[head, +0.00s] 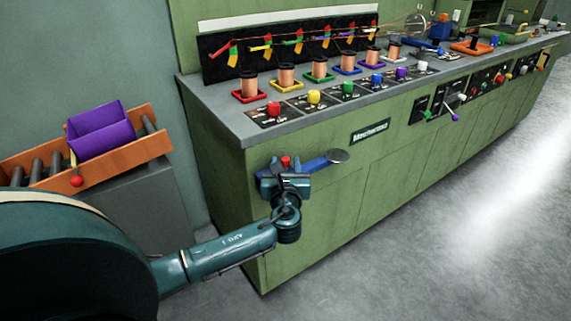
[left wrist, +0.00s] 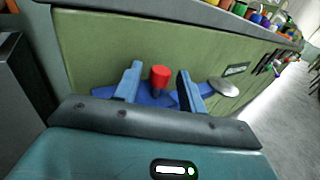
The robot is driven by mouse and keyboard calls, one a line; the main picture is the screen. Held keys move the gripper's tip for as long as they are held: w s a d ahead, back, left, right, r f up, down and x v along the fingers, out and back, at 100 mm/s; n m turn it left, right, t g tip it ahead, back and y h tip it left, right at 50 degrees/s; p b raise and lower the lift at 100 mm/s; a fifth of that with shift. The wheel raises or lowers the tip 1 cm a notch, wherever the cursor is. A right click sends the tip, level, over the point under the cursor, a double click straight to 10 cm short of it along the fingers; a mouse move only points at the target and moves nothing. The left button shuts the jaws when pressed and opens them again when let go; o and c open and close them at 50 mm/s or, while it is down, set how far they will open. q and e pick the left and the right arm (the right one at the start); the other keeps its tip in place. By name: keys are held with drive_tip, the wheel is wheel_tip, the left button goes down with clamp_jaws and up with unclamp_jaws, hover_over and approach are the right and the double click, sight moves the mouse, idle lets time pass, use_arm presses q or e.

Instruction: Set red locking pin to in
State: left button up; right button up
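The red locking pin (head: 285,161) stands upright on a blue bracket (head: 318,163) fixed to the front of the green cabinet. In the left wrist view the red pin (left wrist: 159,77) shows between my two blue fingers, with clear gaps on both sides. My left gripper (head: 286,169) is open at the bracket in the head view, and it also shows open in the left wrist view (left wrist: 158,73). The fingers appear not to touch the pin. The pin's lower end is hidden by the bracket and gripper. My right gripper is in neither view.
A grey round knob (head: 338,156) ends the blue bracket on the right. The grey countertop (head: 226,108) above carries copper spools and coloured buttons. An orange roller conveyor (head: 152,147) with a purple bin (head: 102,131) stands left. The floor (head: 450,220) at right is clear.

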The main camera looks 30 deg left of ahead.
use_arm(q)
drive_tip(key=shift+o, duration=0.3)
drive_tip(key=p+v, duration=0.1)
drive_tip(key=v, duration=1.2)
drive_tip(key=shift+p, duration=0.4)
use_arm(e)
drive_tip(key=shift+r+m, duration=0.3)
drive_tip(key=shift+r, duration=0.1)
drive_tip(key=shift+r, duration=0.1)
